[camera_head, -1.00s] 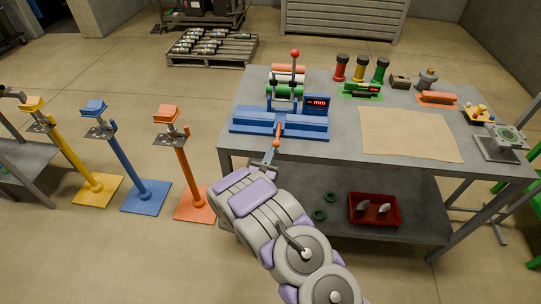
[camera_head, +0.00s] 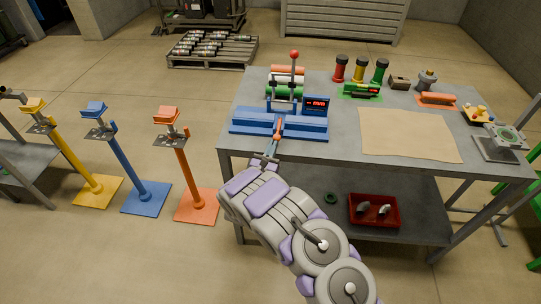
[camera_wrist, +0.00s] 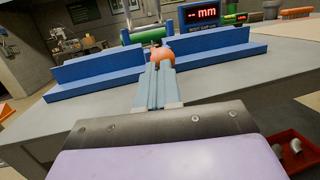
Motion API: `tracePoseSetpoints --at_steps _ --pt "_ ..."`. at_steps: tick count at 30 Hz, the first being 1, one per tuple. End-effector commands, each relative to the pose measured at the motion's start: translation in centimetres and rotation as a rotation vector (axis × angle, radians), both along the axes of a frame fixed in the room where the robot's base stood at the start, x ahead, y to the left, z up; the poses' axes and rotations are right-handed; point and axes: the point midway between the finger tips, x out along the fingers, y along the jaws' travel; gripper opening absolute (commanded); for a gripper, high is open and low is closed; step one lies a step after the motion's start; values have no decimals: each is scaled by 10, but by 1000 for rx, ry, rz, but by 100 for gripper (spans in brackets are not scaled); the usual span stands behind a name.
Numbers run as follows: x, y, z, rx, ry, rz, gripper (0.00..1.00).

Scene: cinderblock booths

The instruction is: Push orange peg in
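The orange peg (camera_head: 278,129) sticks out toward me from the front middle of the blue fixture (camera_head: 252,125) on the table. In the wrist view its rounded orange end (camera_wrist: 162,57) is just beyond my fingertips. My gripper (camera_head: 271,153) is at the table's front edge, in line with the peg. Its two fingers look together in the wrist view (camera_wrist: 160,72), with their tips at or against the peg's end. Whether they touch it is hard to tell. How deep the peg sits is hidden.
A red-lit mm display (camera_head: 316,104) and a red-knobbed lever (camera_head: 294,56) stand at the fixture. Red, yellow and green cylinders (camera_head: 360,68) stand behind right. A brown mat (camera_head: 410,134) lies bare at right. A red bin (camera_head: 374,210) sits on the lower shelf.

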Motion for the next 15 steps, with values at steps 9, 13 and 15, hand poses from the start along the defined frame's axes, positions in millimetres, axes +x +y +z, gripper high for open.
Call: tracePoseSetpoints --at_steps 9,13,15 --pt "2 -1 3 4 -5 -2 0" --pt "-4 1 1 4 -4 -2 0" --pt "-11 6 -1 1 -3 0 0"
